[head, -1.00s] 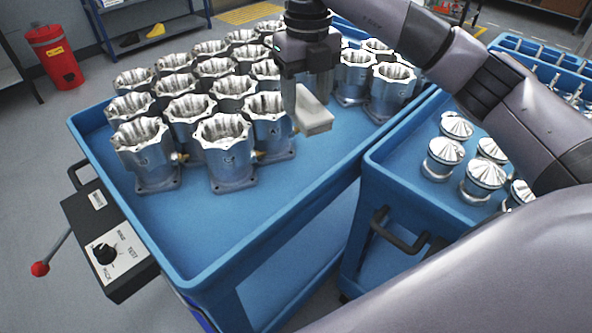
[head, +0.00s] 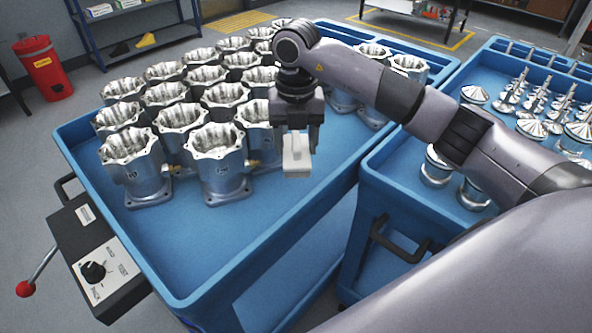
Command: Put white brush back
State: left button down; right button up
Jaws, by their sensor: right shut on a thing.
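The white brush (head: 297,154) is a small pale block hanging below my right gripper (head: 297,134). My right gripper is shut on it and holds it over the blue cart top (head: 235,245), just right of the front machined housings. The brush looks upright and apart from the nearest housing (head: 258,120), though the exact gap is hard to tell. My left gripper does not show in the head view.
Silver housings (head: 219,160) stand in rows on the left cart. A second blue cart (head: 375,190) at right carries domed metal parts (head: 440,163) and small shafts. A control box (head: 95,255) with a red-tipped lever (head: 27,288) is at the left cart's corner. The left cart's front is clear.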

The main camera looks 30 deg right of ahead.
aim_at(296, 140)
jog(key=shift+f, duration=3.9)
jog(key=o, duration=1)
jog(key=shift+f, duration=0.15)
notch_tip(296, 140, up, 12)
jog(key=shift+r, duration=0.2)
jog(key=shift+f, duration=0.1)
